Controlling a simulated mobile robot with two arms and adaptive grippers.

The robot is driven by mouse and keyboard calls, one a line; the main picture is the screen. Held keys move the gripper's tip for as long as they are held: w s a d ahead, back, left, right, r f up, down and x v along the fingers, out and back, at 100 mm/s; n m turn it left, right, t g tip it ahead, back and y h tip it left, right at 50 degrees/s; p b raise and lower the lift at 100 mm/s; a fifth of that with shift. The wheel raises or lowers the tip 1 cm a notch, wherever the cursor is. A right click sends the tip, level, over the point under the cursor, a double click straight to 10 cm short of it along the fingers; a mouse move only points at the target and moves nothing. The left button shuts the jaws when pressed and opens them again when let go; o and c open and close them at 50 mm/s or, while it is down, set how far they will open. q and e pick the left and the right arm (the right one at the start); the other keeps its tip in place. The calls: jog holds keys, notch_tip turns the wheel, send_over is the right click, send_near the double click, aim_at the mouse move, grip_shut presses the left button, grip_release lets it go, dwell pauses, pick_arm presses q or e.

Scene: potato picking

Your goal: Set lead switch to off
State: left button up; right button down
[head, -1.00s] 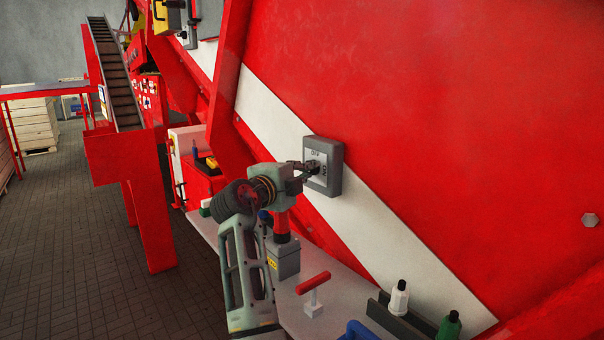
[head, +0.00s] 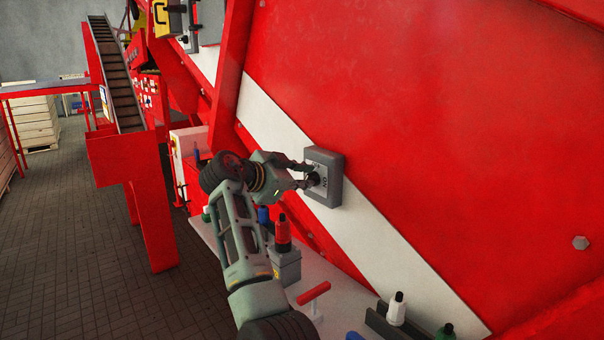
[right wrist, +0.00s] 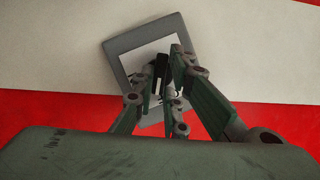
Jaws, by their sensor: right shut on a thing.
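The lead switch is a grey square box (head: 337,180) with a pale face plate, mounted on the white stripe of the red machine wall. Lettering that reads ON shows at the right of its face. My right gripper (head: 311,179) is at the face, shut on the small dark switch knob (right wrist: 161,68). In the right wrist view the grey switch frame (right wrist: 119,62) looks tilted, and the fingers hide part of the face and knob. I cannot read the knob's exact position. My left gripper is not in view.
Below the switch, a grey shelf (head: 345,299) holds a red-handled tool (head: 314,293), a white bottle (head: 397,309), a green bottle (head: 446,332) and a red-and-black bottle (head: 283,234). A conveyor (head: 117,80) stands at the left.

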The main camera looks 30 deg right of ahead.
jog(key=n+g+p, duration=0.1)
jog(key=p, duration=0.1)
jog(key=n+g+p, duration=0.1)
jog(key=n, duration=0.1)
jog(key=shift+w+f+n+g+p, duration=0.1)
jog(key=shift+w+n+g+p, duration=0.1)
jog(key=shift+n+g+p, duration=0.15)
jog(key=shift+f, duration=0.1)
dwell(0.4)
jog(key=c, duration=1.8)
grip_release()
jog(key=shift+c, duration=0.2)
jog(key=shift+o, duration=0.2)
jog(key=shift+d, duration=0.15)
jog(key=w+v, duration=0.1)
jog(key=v, duration=1.1)
jog(key=shift+s, duration=0.4)
